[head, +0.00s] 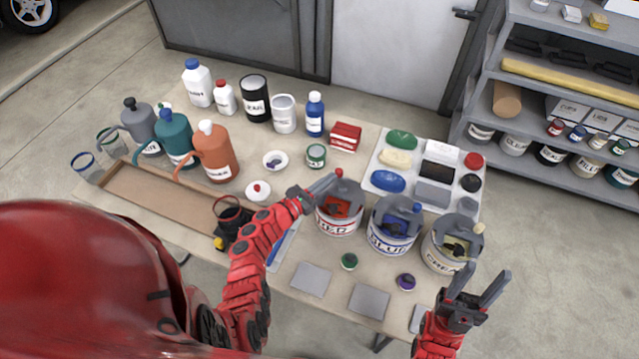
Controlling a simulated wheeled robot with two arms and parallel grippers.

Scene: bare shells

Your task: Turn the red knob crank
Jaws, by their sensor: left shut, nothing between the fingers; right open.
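The can labelled RED (338,222) stands on the table right of the middle, with a grey lid and red contents. A small red knob (339,173) sits at the can's far edge. My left gripper (328,183) is shut and empty, its fingertips over the can's far left rim, close beside the knob. I cannot tell whether they touch it. The crank below the knob is partly hidden by the gripper. My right gripper (487,273) is open and empty at the lower right, in front of the CREAM can (451,245).
The BLUE can (392,228) with a blue knob stands right beside the red one. A white tray (378,163) of coloured blocks lies behind. Bottles and jugs (216,152) fill the left. Small pots and grey squares (311,279) lie in front. Shelves (560,165) stand at right.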

